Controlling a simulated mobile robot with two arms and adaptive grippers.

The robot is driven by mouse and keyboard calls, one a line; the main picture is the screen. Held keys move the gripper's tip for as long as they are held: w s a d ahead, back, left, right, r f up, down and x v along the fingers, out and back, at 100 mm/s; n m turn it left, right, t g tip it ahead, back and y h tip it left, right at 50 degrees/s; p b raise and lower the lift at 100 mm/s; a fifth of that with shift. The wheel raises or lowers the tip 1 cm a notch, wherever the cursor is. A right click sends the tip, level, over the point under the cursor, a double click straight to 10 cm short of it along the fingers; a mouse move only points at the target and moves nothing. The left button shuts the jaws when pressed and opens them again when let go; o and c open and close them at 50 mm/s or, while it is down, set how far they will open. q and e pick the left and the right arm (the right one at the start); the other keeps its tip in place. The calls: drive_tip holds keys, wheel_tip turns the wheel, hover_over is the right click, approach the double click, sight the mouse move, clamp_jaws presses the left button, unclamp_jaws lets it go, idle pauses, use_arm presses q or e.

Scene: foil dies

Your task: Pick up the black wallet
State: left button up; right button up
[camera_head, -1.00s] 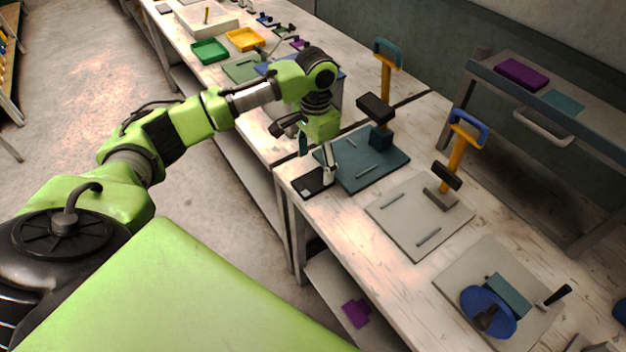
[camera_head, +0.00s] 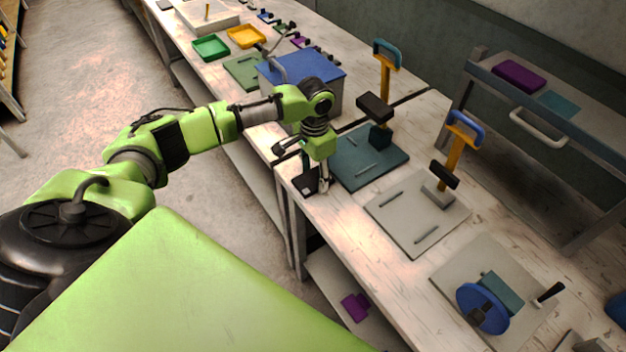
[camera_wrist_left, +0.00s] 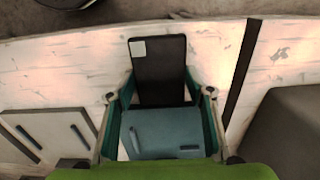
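The black wallet (camera_head: 304,186) lies flat near the front edge of the white worktable (camera_head: 345,212), partly hidden by my left gripper (camera_head: 317,180). In the left wrist view the wallet (camera_wrist_left: 158,66) is a dark rectangle with a pale square at one corner. My left gripper (camera_wrist_left: 160,94) points down over it, fingers spread wide on either side of the wallet's line. Gaps show between the fingers and the wallet, and nothing is held. Whether the fingertips touch the table cannot be told. My right gripper is not in view.
A teal press base (camera_head: 385,168) with a yellow-handled press stands just behind the wallet. A grey press base (camera_head: 400,222) is to its right. A grey box with a blue lid (camera_head: 320,66) stands behind my arm. Bare table lies right of the wallet.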

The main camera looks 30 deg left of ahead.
sight(315, 179)
use_arm(q)
drive_tip(key=shift+c, duration=0.5)
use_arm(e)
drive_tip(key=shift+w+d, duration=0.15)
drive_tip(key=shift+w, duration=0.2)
